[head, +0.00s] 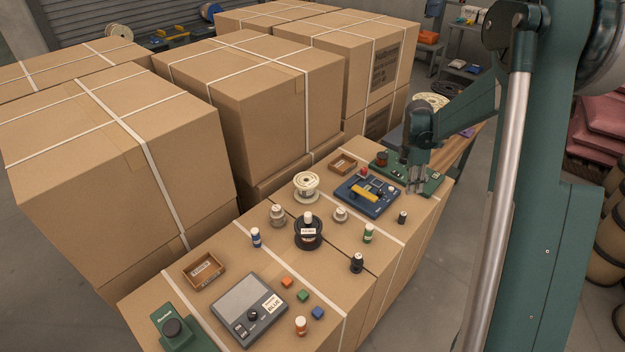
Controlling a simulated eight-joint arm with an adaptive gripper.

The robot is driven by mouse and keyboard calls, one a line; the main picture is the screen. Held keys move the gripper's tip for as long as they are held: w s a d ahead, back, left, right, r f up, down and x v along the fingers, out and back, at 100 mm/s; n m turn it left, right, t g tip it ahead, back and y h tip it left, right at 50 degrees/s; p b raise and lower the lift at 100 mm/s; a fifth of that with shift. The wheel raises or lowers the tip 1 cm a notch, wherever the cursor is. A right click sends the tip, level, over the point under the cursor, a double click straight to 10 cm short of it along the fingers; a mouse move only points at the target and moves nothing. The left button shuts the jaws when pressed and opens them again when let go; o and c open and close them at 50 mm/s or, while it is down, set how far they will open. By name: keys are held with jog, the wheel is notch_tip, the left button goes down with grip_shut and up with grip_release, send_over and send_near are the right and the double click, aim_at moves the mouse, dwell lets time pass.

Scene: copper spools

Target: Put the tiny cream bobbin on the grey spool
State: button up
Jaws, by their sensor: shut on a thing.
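My gripper (416,186) points down over the green board at the right end of the carton top. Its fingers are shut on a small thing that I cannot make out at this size. A grey spool (278,215) stands upright left of the black spool. A small pale, flanged bobbin (340,215) stands to the right of the black spool; I cannot tell if it is the tiny cream bobbin. A larger cream spool (307,184) stands behind them. My gripper is well to the right of the grey spool and apart from it.
A black spool with a white label (308,235) stands mid-carton. A blue tray (350,203) with a yellow piece lies between the spools and the green board (436,187). Several small bobbins, coloured blocks, a grey scale (240,302) and wooden boxes lie around. Tall cartons (110,140) rise behind.

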jog(key=w+a+r+n+p, duration=0.1)
jog(key=w+a+r+p, duration=0.1)
jog(key=a, duration=1.1)
jog(key=w+a+r+n+p, duration=0.2)
jog(key=w+a+r, duration=0.2)
jog(key=a, duration=0.9)
jog(key=w+a+r+n+p, duration=0.1)
jog(key=w+a+r, duration=0.1)
jog(key=a, duration=1.1)
jog(key=shift+w+a+r+t+p, duration=0.15)
jog(key=shift+w+r+t+p, duration=0.2)
jog(key=shift+w, duration=0.55)
send_over(308, 179)
jog(key=shift+s+a+f, duration=0.1)
jog(key=shift+a+f, duration=0.1)
jog(key=shift+f, duration=1.35)
jog(key=shift+a+f, duration=0.15)
jog(key=shift+f, duration=1.4)
jog(key=shift+f, duration=1.9)
jog(key=shift+f, duration=0.1)
